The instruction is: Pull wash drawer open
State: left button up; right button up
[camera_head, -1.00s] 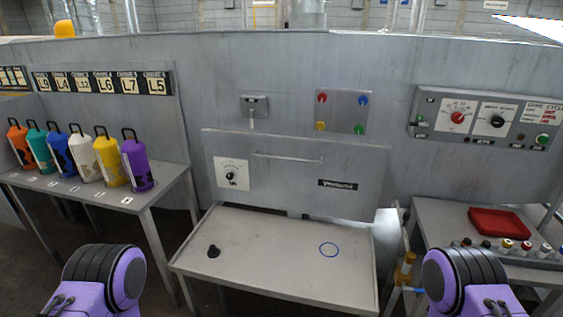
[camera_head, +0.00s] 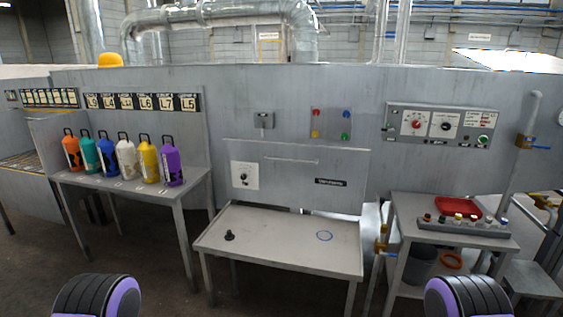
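The wash drawer front (camera_head: 295,178) is a grey metal panel on the wall unit, with a thin horizontal handle (camera_head: 291,160) near its top. It looks shut, flush with the wall. A white dial plate (camera_head: 244,176) is at its left and a black label (camera_head: 331,182) at its right. A grey table (camera_head: 280,247) stands below and in front of it. Purple and black parts of my two arms show at the bottom left and bottom right, well short of the drawer. Neither gripper is in view.
Several coloured canisters (camera_head: 122,158) stand on a side table (camera_head: 136,188) at left. At right a cart (camera_head: 400,207) carries a red tray (camera_head: 458,206) and small knobs. A yellow-handled pipe (camera_head: 382,246) stands between table and cart.

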aim_at(331, 178)
jog(key=u, duration=0.6)
jog(key=i, duration=2.2)
jog(key=z, duration=1.1)
jog(key=i, duration=0.7)
jog(key=z, duration=0.9)
